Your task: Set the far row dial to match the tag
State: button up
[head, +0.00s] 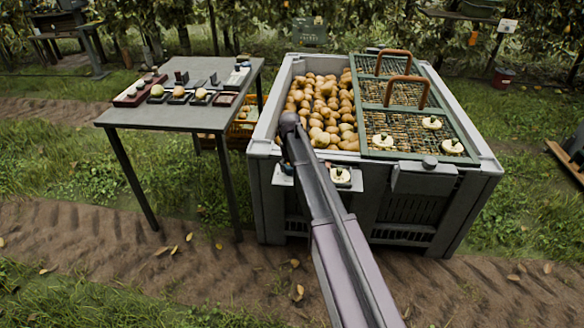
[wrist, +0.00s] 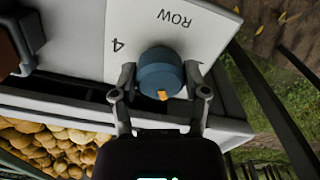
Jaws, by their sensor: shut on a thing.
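A round blue dial (wrist: 158,68) with an orange mark on its rim sits on a white plate (wrist: 207,28) in the wrist view. The plate reads ROW and 4, both upside down in this picture. The orange mark faces the bottom of the picture, away from ROW. My gripper (wrist: 160,80) has one finger on each side of the dial and is shut on it. In the head view my arm reaches the front left of the grey bin (head: 278,205) and hides most of the gripper and dial. I cannot make out the tag's reading.
Pears (head: 322,105) fill the bin's left part. A green slatted rack (head: 397,155) with brown handles covers its right part and bears cream discs. A grey table (head: 205,118) with trays and small items stands left. Grass and a dirt track lie in front.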

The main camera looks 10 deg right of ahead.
jog(key=shift+d+m, duration=0.1)
jog(key=shift+m, duration=0.7)
jog(key=m, duration=1)
jog(key=shift+s+d, duration=0.1)
jog(key=shift+s, duration=0.05)
jog(key=o, duration=1.1)
jog(key=shift+o, duration=0.2)
